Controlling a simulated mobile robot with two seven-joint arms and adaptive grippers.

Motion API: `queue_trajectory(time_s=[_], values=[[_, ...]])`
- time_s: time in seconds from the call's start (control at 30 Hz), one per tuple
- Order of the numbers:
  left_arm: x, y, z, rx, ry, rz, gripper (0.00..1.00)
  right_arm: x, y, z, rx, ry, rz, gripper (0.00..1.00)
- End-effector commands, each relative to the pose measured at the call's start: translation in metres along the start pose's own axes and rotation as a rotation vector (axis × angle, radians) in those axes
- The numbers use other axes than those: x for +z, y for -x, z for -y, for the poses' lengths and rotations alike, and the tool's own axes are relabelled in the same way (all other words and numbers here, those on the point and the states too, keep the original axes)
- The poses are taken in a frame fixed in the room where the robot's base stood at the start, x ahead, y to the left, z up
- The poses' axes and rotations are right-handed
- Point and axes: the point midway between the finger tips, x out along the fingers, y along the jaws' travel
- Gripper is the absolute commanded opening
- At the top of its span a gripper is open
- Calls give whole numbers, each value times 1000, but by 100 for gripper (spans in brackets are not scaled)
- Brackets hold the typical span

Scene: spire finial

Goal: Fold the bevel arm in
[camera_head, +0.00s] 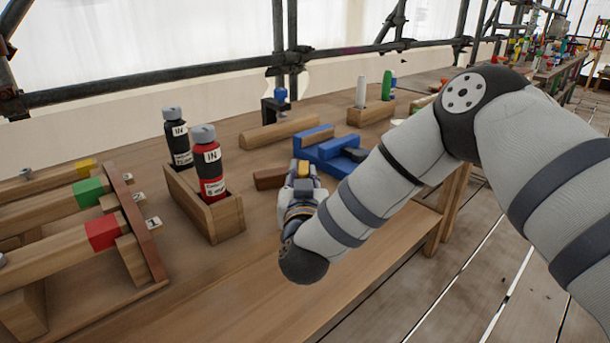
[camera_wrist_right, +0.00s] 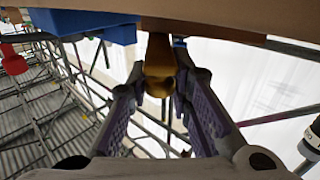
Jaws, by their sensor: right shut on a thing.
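A dark reddish-brown wooden piece (camera_head: 270,178), which looks like part of the bevel, lies on the bench beside my right gripper (camera_head: 303,180). In the right wrist view my right gripper (camera_wrist_right: 160,75) has its two fingers on either side of a golden-brown piece (camera_wrist_right: 158,62) with a rounded end. It is shut on this piece, which seems to be part of the bevel. I cannot tell whether it is the arm or the handle, and the angle between them is hidden by the gripper. My left gripper is not in view.
A blue cradle (camera_head: 322,150) stands just behind the gripper, with a wooden bar (camera_head: 279,133) behind it. A wooden box (camera_head: 207,212) with two bottles stands to the left. A rack with coloured bands (camera_head: 88,190) is at far left. The front bench strip is clear.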

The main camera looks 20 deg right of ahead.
Motion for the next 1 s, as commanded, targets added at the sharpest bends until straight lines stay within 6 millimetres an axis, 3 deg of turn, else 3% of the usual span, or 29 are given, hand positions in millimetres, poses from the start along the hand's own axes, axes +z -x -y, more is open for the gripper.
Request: queue_trajectory(time_s=[0.67,0.7,0.77,1.0], values=[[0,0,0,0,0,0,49,-1,0,0,0,-1,-2,0],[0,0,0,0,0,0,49,-1,0,0,0,-1,-2,28],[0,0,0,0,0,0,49,-1,0,0,0,-1,-2,41],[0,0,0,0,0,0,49,0,0,0,0,-1,-1,41]])
